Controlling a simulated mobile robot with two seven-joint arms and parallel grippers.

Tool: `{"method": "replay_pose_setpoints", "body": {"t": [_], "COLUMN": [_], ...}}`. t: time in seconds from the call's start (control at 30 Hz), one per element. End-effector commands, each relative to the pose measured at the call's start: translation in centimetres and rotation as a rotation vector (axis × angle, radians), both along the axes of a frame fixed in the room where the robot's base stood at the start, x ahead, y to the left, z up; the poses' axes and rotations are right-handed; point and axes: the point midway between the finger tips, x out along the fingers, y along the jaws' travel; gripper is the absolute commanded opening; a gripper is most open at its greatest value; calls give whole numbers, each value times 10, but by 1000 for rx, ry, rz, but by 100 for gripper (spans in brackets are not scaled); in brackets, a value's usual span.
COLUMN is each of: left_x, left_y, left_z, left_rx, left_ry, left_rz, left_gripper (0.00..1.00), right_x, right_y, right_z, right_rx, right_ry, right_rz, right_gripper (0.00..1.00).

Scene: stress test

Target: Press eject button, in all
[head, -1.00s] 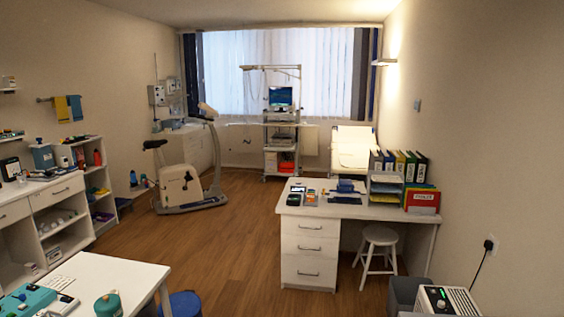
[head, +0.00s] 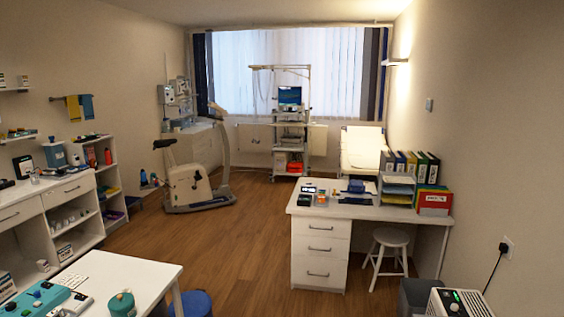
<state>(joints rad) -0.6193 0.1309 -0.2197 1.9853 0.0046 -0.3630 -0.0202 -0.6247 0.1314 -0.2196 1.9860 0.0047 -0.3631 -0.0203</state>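No eject button can be made out at this distance. A wheeled equipment cart (head: 290,150) with a lit screen (head: 290,95) stands in front of the window at the back. Small devices (head: 321,199) lie on the left part of the white desk at the right. A teal device (head: 40,299) with small knobs or buttons sits on the near white table at lower left. A pale box-shaped device (head: 459,302) with a green light is at the lower right edge, partly cut off. Neither of my grippers is in view.
The wooden floor (head: 235,240) is open through the middle. The white desk (head: 320,225) and a stool (head: 390,240) stand right, the near table (head: 145,270) lower left, shelves (head: 55,225) along the left wall. An exercise bike (head: 190,187) stands left of the cart.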

Motion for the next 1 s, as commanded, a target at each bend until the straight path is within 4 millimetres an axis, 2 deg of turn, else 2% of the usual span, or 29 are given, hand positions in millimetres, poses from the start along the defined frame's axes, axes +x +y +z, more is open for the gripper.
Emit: {"method": "replay_pose_setpoints", "body": {"t": [0.03, 0.13, 0.17, 1.0], "left_x": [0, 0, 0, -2], "left_y": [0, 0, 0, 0], "left_z": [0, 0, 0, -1], "left_rx": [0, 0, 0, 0], "left_ry": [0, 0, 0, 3], "left_rz": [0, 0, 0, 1], "left_gripper": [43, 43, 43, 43], "right_x": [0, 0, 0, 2], "right_y": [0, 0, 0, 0], "right_z": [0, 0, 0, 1], "right_rx": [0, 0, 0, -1], "right_ry": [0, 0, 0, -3], "right_rz": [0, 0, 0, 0], "right_gripper": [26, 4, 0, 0]}}
